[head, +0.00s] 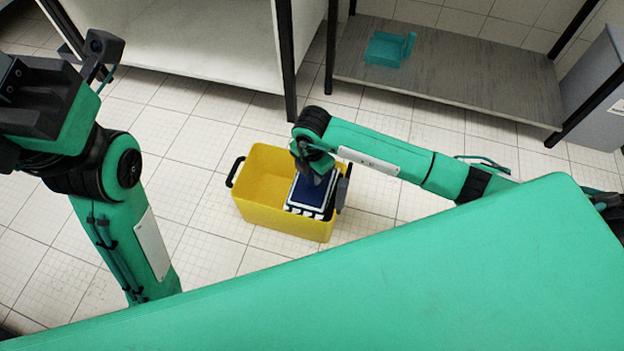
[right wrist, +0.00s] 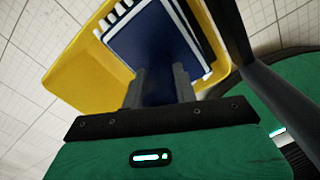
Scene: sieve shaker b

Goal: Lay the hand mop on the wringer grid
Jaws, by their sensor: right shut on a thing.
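The hand mop, a flat dark blue pad (head: 312,193), is over the right part of the yellow bucket (head: 262,218). It also shows in the right wrist view (right wrist: 150,38). The white slats of the wringer grid (head: 303,212) show past the mop's edges, also in the right wrist view (right wrist: 108,20). The mop covers most of the grid; whether they touch I cannot tell. My right gripper (right wrist: 160,85) is shut on the mop, its fingers pointing down to it. My left gripper's body is at the upper left of the head view, its fingers out of sight.
The bucket has a black handle (head: 235,171) at its left. A teal dustpan-like object (head: 388,49) lies on the grey shelf (head: 450,80) at the back. A white shelf (head: 200,50) stands at the back left. The tiled floor left of the bucket is clear.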

